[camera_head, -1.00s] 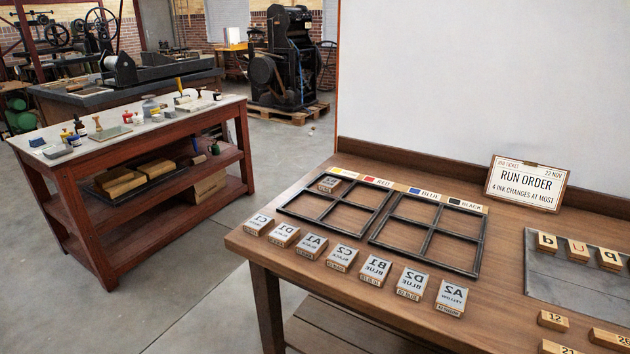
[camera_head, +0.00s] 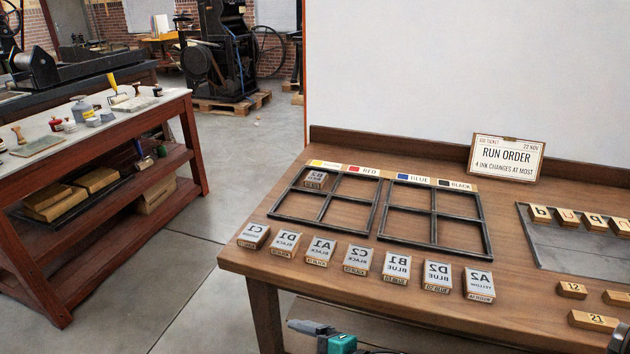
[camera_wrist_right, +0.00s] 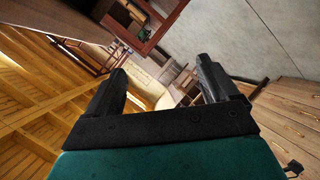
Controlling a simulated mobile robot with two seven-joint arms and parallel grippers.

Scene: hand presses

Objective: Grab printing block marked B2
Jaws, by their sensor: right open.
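The printing block B2 (camera_head: 315,180), with mirrored lettering on its grey top, lies in the top-left cell of the left black frame (camera_head: 372,218). My right gripper (camera_head: 305,327) shows at the bottom of the head view, with a teal body and grey finger, low in front of the table and well short of the block. In the right wrist view the right gripper (camera_wrist_right: 163,76) has its two dark fingers apart, with nothing between them. The B2 block cannot be made out there. My left gripper is not in view.
A row of similar blocks, including B1 (camera_head: 396,267) and C2 (camera_head: 357,260), stands along the table's front. The right frame (camera_head: 489,240) is empty. A job ticket (camera_head: 506,158) and a tray (camera_head: 560,254) with letter blocks are at right. Numbered wooden blocks (camera_head: 593,320) lie near the front.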

